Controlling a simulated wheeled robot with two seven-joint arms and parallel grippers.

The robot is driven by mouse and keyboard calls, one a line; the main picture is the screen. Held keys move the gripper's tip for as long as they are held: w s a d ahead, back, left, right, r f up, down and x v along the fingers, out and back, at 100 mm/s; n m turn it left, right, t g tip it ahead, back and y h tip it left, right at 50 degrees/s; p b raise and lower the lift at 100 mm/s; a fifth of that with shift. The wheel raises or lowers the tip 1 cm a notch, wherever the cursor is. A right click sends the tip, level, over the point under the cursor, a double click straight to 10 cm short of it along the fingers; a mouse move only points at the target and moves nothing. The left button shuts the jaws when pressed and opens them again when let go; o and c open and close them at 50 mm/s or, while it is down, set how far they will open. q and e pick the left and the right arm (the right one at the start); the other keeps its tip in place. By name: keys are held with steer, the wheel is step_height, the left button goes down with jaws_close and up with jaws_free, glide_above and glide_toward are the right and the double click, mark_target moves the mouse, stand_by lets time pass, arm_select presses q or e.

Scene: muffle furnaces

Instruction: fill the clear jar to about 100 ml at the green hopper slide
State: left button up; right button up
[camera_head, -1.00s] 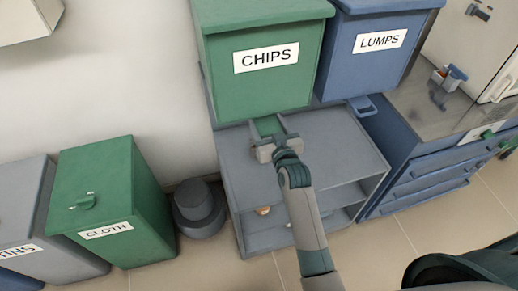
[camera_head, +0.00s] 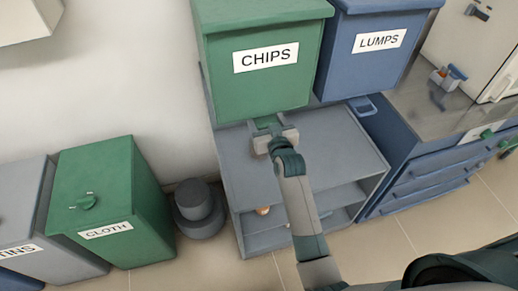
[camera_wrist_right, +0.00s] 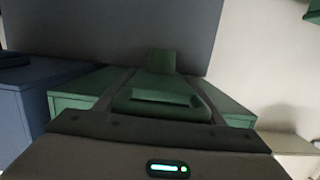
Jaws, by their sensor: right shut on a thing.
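The green hopper (camera_head: 262,83), labelled CHIPS, stands above a grey shelf unit on the left of the blue hopper. Its green slide (camera_head: 267,122) sticks out at the bottom front. My right gripper (camera_head: 268,127) is at this slide, shut on it. In the right wrist view the green slide (camera_wrist_right: 163,98) lies between the two grey fingers of my right gripper (camera_wrist_right: 160,85). The clear jar is not seen in either view. My left gripper is out of view.
A blue hopper (camera_head: 368,50), labelled LUMPS, stands to the right. The grey shelf unit (camera_head: 335,150) has a mostly bare top. Green CLOTH (camera_head: 110,200) and grey TINS (camera_head: 45,215) bins stand at left, a dark round pot (camera_head: 198,210) beside them. Blue drawers (camera_head: 425,165) are at right.

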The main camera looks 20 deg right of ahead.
steer(key=shift+f, duration=0.25)
steer(key=o, duration=1.2)
steer(key=shift+w, duration=0.3)
steer(key=shift+s+r, duration=0.1)
steer(key=shift+s, duration=0.65)
steer(key=s+b, duration=0.1)
steer(key=s, duration=0.4)
steer(key=s+r+b, duration=0.1)
steer(key=s, duration=0.4)
steer(key=s+r+b, duration=0.1)
steer(key=s, duration=0.4)
steer(key=shift+s+d+r, duration=0.25)
steer(key=shift+s, duration=0.15)
